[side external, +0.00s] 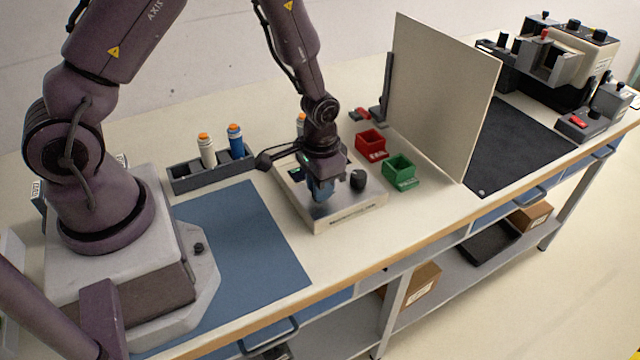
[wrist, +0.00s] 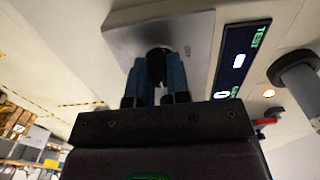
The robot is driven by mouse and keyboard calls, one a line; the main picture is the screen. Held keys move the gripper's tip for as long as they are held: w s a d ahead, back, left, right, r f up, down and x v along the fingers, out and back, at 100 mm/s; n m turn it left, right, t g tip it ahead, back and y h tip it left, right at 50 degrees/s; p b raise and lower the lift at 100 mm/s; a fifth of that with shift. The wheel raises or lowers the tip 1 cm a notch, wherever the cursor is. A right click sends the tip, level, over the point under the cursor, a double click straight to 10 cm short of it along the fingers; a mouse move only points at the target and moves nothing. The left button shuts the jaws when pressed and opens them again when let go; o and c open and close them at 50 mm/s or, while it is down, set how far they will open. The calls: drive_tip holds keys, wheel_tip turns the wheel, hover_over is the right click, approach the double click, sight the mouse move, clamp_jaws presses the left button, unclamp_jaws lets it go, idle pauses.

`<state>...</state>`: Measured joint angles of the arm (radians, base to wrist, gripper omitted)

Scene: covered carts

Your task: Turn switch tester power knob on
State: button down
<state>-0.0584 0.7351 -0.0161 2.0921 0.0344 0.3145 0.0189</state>
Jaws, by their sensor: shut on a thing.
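The switch tester is a silver box (side external: 350,211) on the bench; its metal face also shows in the wrist view (wrist: 198,32). My gripper (side external: 322,194) is low over the tester's top. In the wrist view its two blue fingers (wrist: 158,82) are closed on either side of a black knob (wrist: 157,62). A dark display (wrist: 236,58) beside it has green lettering including "TEST" and white lit marks.
A grey rack (side external: 210,176) with orange-capped bottles stands left of the tester. A red bin (side external: 370,143) and a green bin (side external: 398,170) stand right of it, before an upright panel (side external: 440,95).

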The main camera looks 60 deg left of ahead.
drive_tip(key=shift+r, duration=0.1)
idle(0.3)
drive_tip(key=c, duration=1.1)
unclamp_jaws()
wheel_tip(320, 180, up, 13)
drive_tip(key=shift+f, duration=0.1)
drive_tip(key=s+r+t, duration=0.2)
drive_tip(key=s+r, duration=0.2)
drive_tip(key=r, duration=0.1)
drive_tip(key=s+d+r+t, duration=0.1)
drive_tip(key=s+r, duration=0.4)
drive_tip(key=r, duration=0.1)
drive_tip(key=s+r+t, duration=0.2)
drive_tip(key=s+r, duration=0.3)
drive_tip(key=r, duration=0.1)
drive_tip(key=shift+s+d+r+t, duration=0.2)
drive_tip(key=shift+d+r+t, duration=0.05)
drive_tip(key=shift+t, duration=0.05)
